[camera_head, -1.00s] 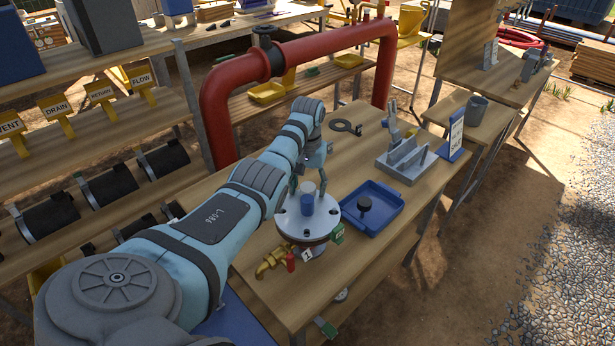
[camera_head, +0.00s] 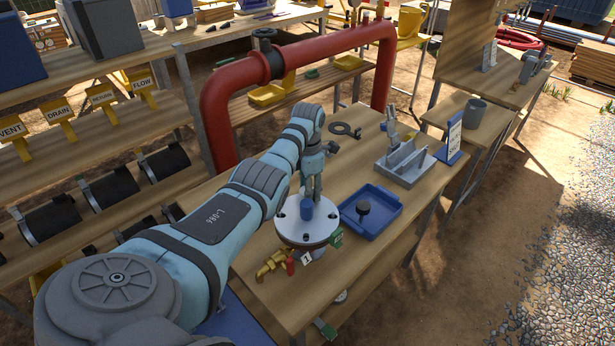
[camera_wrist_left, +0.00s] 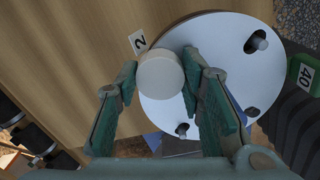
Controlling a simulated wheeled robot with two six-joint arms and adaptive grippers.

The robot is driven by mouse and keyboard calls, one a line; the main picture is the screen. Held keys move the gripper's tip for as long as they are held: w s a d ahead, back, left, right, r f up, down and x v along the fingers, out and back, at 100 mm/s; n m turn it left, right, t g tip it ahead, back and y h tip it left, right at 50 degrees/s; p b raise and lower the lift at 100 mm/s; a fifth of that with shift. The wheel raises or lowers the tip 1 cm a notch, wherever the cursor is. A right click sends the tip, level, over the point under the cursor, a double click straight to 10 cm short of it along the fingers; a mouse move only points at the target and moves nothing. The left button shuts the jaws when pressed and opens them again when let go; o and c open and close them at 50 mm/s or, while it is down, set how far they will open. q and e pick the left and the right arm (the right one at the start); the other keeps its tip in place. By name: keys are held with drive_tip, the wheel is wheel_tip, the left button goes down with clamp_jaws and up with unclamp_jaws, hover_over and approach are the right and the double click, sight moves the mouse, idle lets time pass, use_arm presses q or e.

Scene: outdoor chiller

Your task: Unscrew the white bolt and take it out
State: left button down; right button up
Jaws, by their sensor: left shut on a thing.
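The white bolt (camera_wrist_left: 160,74) shows in the left wrist view as a pale round head between my left gripper's fingertips (camera_wrist_left: 161,78), overlapping the edge of the round flange (camera_wrist_left: 215,65). My left gripper is shut on it. In the head view, my left gripper (camera_head: 312,184) points down at the far side of the flange (camera_head: 290,231), and its fingers hide the white bolt. I cannot tell how far the bolt is out of its hole. My right gripper is not in view.
A blue tray (camera_head: 384,230) holding a dark knob (camera_head: 363,208) lies right of the flange. A grey holder (camera_head: 404,164) stands behind it. Brass valve fittings (camera_head: 271,266) are at the flange's front. A red pipe (camera_head: 320,48) arches behind the table.

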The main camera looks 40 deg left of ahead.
use_arm(q)
drive_tip(key=shift+f+n, duration=0.1)
drive_tip(key=shift+n, duration=0.5)
drive_tip(key=c, duration=1)
unclamp_jaws()
drive_tip(key=shift+s, duration=0.1)
drive_tip(key=shift+o, duration=0.4)
